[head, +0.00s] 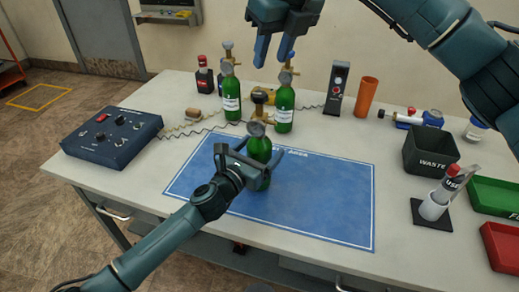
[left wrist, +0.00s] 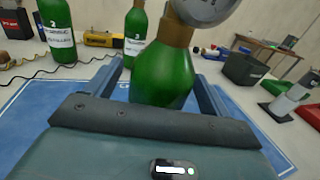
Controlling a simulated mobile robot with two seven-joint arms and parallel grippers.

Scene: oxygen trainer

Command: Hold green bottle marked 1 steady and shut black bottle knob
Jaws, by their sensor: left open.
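A green bottle (head: 259,150) stands upright on the blue mat (head: 320,195). Its number label is not visible. A round gauge and brass valve sit on top, with a dark knob (head: 259,97) above. My left gripper (head: 250,157) is open, with its fingers on either side of the bottle. In the left wrist view, the bottle (left wrist: 165,72) stands between both fingers, with a gap visible at its right side; its top is cut off. My right gripper (head: 274,54) hangs above and behind the knob, fingers apart and pointing down, holding nothing.
Two labelled green bottles, one at left (head: 231,100) and one at right (head: 284,110), stand behind the mat, near the right gripper. A control box (head: 112,136) is at left. A waste bin (head: 430,150) and an orange cylinder (head: 366,97) are at right. The mat's right side is clear.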

